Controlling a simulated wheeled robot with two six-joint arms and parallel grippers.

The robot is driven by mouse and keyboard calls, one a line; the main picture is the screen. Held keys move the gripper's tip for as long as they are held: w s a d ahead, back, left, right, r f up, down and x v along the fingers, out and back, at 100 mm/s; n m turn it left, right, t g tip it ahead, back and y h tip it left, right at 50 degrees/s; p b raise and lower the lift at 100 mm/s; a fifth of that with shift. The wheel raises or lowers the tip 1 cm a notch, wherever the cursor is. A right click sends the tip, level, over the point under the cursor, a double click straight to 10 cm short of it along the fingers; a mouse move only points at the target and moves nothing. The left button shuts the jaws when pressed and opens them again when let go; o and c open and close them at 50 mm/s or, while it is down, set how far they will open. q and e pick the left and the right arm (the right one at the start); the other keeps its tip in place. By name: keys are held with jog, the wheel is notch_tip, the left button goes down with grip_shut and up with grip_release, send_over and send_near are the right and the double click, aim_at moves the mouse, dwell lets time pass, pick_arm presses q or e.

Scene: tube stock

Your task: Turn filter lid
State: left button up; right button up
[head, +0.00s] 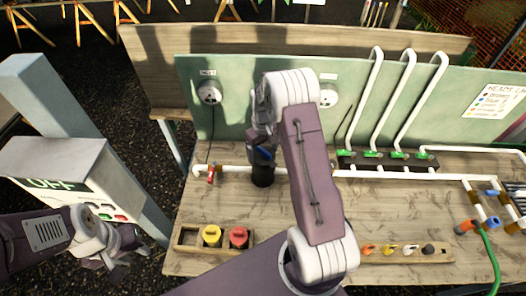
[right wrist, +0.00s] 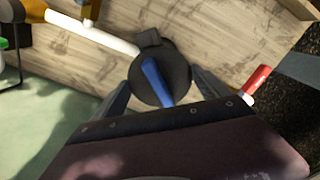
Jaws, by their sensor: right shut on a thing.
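The filter is a dark upright canister (head: 263,176) on the white pipe over the wooden bench. In the right wrist view its round black lid (right wrist: 170,62) carries a blue bar (right wrist: 155,80). My right gripper (head: 259,143) is over the filter, its fingers on either side of the lid; it is shut on the lid, and both fingers show in the right wrist view (right wrist: 162,92). My right arm hides part of the bench behind it. My left gripper (head: 118,250) is empty, with its fingers apart, left of the bench in front of the grey box.
A red-handled valve (head: 211,172) sits on the pipe left of the filter. A wooden tray (head: 188,238) holds a yellow and a red knob. White pipes with green valves (head: 397,155) rise at the back right. The grey box (head: 70,165) marked OFF stands left of the bench.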

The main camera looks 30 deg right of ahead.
jog(key=shift+r+m, duration=0.1)
jog(key=shift+m, duration=0.8)
jog(key=o, duration=1.3)
jog(key=shift+r, duration=0.15)
notch_tip(320, 180, up, 9)
jog(key=shift+f+b, duration=0.15)
jog(key=shift+b, duration=0.7)
